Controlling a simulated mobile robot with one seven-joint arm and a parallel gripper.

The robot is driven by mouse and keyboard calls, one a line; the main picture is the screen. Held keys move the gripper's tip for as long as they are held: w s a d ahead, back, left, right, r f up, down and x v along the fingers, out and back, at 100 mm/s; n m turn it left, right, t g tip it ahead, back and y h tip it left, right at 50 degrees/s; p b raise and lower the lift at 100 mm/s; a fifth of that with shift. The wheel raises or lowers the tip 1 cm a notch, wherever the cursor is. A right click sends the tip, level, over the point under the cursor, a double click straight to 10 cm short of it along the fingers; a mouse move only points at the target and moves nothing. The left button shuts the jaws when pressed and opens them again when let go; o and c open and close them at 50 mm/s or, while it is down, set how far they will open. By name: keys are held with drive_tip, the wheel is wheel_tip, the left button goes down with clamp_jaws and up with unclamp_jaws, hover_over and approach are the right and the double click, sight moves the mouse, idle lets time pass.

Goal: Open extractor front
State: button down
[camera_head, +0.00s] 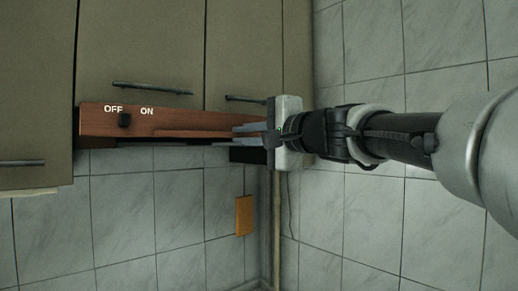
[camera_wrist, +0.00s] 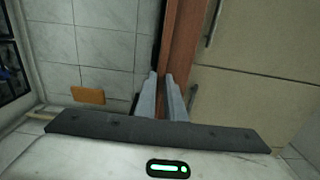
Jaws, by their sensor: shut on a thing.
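The extractor front (camera_head: 185,122) is a long reddish-brown panel under the wall cabinets in the head view, with OFF and ON lettering and a black switch (camera_head: 124,120) near its left end. In the wrist view the extractor front (camera_wrist: 184,42) runs upward as a brown strip from the fingers. My gripper (camera_head: 240,130) reaches in from the right and is shut on the right end of the front. In the wrist view my gripper (camera_wrist: 161,77) has its two grey fingers close together at the panel's edge. The exact contact is partly hidden by the fingers.
Beige cabinet doors (camera_head: 150,45) with dark bar handles (camera_head: 153,88) are directly above the front. A tiled wall (camera_head: 120,215) lies below and to the right. An orange-brown block (camera_head: 244,215) is at the wall below my gripper. The space in front of the lower tiles looks clear.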

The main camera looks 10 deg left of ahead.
drive_tip(key=shift+s+d, duration=0.15)
drive_tip(key=shift+d, duration=0.05)
drive_tip(key=c, duration=1.8)
unclamp_jaws()
drive_tip(key=shift+c, duration=0.2)
drive_tip(key=b+v, duration=0.2)
drive_tip(key=v, duration=1.5)
drive_tip(key=shift+s, duration=0.2)
drive_tip(key=shift+d+f, duration=0.1)
